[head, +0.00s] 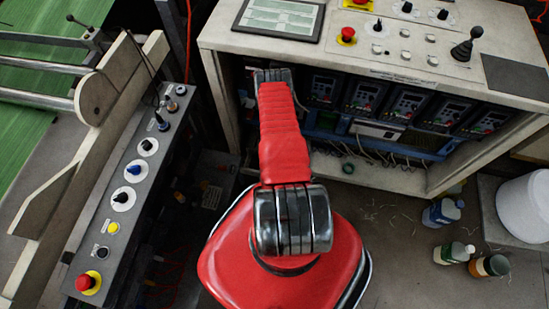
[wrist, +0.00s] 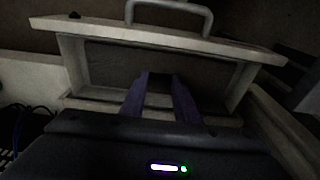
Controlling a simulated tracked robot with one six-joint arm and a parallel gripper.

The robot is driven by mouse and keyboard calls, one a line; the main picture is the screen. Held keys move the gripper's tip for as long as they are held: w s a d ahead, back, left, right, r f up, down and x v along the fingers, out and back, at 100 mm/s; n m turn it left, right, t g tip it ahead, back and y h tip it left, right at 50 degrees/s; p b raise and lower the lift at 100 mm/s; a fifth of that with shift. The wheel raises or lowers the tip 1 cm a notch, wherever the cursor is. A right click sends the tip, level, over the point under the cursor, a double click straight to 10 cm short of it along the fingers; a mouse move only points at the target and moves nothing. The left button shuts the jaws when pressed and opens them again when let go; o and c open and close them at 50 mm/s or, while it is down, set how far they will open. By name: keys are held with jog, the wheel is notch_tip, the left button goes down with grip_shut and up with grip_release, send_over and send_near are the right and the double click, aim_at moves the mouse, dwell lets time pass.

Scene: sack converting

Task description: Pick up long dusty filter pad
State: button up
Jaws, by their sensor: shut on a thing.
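In the wrist view, the two purplish fingers of my gripper (wrist: 160,88) point away from me, close together, and are shut on a dark piece between their tips. This piece seems to be the filter pad, but the dim light hides its shape and how far it extends. Just beyond the fingers is a pale frame (wrist: 245,85) around a dusty grey panel (wrist: 200,62), with a bar handle (wrist: 170,8) above it. I cannot tell whether the panel belongs to the held piece. In the head view, my red arm reaches into the open console, and the gripper and pad are hidden.
The console (head: 215,35) has controls on top and a row of drive units (head: 400,102) with cables inside, right of my arm. A button panel (head: 125,195) stands at left. Bottles (head: 443,212) and a white bucket (head: 526,205) stand at lower right.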

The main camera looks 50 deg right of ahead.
jog(key=c, duration=0.4)
jog(key=shift+r, duration=0.1)
jog(key=shift+a+r, duration=0.2)
jog(key=shift+r, duration=0.15)
notch_tip(320, 180, up, 6)
jog(key=s+a, duration=0.4)
jog(key=a, duration=0.5)
jog(key=s+a, duration=0.4)
jog(key=a, duration=0.5)
jog(key=shift+w+r, duration=0.1)
